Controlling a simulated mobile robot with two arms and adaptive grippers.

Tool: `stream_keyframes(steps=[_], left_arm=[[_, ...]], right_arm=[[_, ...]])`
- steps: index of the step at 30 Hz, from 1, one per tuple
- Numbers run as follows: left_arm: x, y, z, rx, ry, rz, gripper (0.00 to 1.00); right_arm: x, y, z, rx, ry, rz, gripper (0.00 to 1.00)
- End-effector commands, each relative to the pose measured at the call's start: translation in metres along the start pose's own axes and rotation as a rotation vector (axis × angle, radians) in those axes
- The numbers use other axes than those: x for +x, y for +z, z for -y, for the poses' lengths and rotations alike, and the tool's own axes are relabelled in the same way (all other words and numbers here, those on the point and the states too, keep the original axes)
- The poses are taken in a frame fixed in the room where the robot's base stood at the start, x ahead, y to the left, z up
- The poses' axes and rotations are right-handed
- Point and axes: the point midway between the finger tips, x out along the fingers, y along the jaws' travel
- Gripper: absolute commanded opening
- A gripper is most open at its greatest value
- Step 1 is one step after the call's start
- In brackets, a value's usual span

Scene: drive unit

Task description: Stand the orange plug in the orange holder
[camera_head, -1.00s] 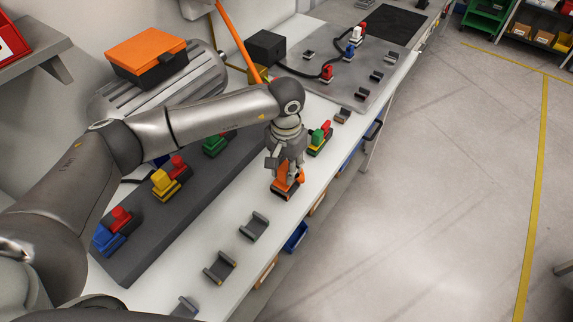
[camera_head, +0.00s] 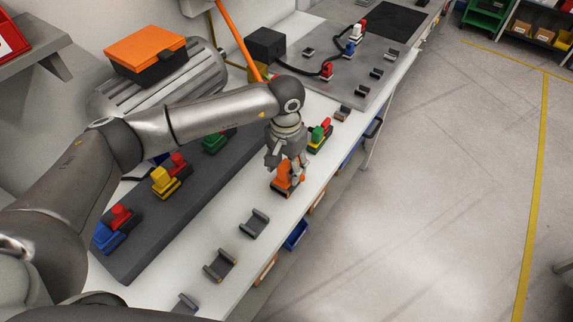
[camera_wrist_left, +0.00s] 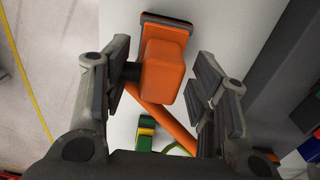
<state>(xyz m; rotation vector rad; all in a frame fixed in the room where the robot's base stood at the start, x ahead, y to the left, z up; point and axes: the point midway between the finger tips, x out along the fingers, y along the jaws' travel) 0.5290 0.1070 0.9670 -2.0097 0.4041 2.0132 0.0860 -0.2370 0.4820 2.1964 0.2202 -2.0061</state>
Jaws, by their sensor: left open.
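The orange plug (camera_head: 281,175) is at the orange holder (camera_head: 288,192) on the white bench top, partly hidden by my left gripper (camera_head: 287,165) in the head view. In the left wrist view the plug's orange block (camera_wrist_left: 163,72) lies between the parted fingers of my left gripper (camera_wrist_left: 172,88), with the dark-edged holder (camera_wrist_left: 168,22) at its far end. The left finger is close to the plug's dark side piece; there is a gap on the right. How deep the plug sits is hidden. My right gripper is not in view.
Empty grey cradles (camera_head: 254,224) line the bench's front edge. A green and red plug (camera_head: 319,136) stands just beyond my left gripper. A dark rail (camera_head: 150,240) with blue, red and yellow plugs runs behind. An orange cable (camera_wrist_left: 163,122) passes below the fingers.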

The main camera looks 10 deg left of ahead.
Motion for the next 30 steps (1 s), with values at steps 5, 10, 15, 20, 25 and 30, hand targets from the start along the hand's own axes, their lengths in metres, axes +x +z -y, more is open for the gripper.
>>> stream_keyframes(steps=[5, 10, 15, 20, 25, 30], left_arm=[[-0.003, 0.0, 0.001, 0.0, -0.001, 0.0, 0.53], [-0.028, -0.001, 0.001, 0.0, -0.002, -0.004, 0.53], [-0.066, -0.002, 0.0, 0.0, -0.001, -0.006, 0.53], [-0.096, -0.001, 0.0, 0.001, -0.001, -0.003, 0.53], [-0.115, 0.0, 0.0, 0.0, -0.001, -0.001, 0.53], [-0.126, 0.0, 0.0, 0.0, 0.0, -0.001, 0.53]], right_arm=[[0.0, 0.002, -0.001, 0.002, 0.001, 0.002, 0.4], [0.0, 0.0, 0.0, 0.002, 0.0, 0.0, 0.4], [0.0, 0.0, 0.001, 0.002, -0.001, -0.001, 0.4], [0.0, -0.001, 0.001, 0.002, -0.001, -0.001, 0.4], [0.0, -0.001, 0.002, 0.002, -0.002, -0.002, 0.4], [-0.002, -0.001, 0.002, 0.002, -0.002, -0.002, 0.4]])
